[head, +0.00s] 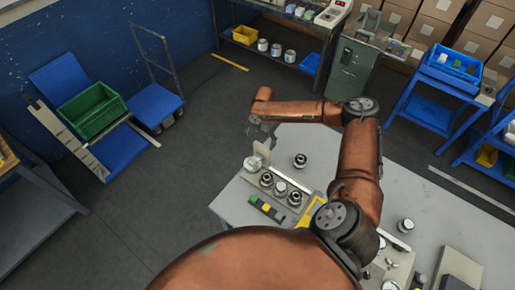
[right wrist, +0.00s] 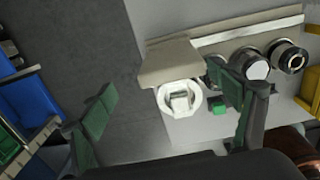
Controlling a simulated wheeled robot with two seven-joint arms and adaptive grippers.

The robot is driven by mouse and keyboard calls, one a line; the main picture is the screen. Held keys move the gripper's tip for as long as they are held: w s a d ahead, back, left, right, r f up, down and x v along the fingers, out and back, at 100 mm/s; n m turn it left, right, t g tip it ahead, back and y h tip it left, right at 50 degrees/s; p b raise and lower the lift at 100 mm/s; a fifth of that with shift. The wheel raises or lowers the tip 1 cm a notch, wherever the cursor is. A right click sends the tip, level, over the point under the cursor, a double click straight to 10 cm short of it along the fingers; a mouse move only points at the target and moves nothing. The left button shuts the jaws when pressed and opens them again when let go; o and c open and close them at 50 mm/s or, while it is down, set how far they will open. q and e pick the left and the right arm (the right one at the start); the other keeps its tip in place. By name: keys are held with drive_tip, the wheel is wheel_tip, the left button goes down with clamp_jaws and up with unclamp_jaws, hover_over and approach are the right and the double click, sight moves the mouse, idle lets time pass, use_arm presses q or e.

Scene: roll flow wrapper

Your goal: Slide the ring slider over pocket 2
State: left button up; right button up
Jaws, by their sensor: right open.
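The white ring slider, with a square knob in its middle, shows in the right wrist view (right wrist: 180,98) and in the head view (head: 252,163). It sits at the left end of the pocket block (head: 289,207), beside the row of pockets and over none of them. The block has three round pockets with dark-and-metal rims; the middle one, which I take as pocket 2 (head: 281,188), has a white top. My right gripper (right wrist: 168,110) is open and empty, its green-padded fingers spread on either side of the slider in that view. Contact cannot be told. My left gripper is out of view.
A pale upright plate (head: 262,149) stands behind the slider. Green and yellow buttons (head: 265,207) lie along the block's front. A loose round part (head: 300,160) stands behind the block on the grey table (head: 325,145).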

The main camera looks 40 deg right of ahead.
sight(262, 153)
drive_tip(key=f, duration=0.3)
drive_tip(key=s+f, duration=0.1)
drive_tip(key=f, duration=0.5)
drive_tip(key=shift+s+f+p, duration=0.2)
drive_tip(key=shift+f+p, duration=0.05)
drive_tip(key=shift+p, duration=0.1)
drive_tip(key=shift+c, duration=0.7)
drive_tip(key=shift+a, duration=0.1)
drive_tip(key=c, duration=1.6)
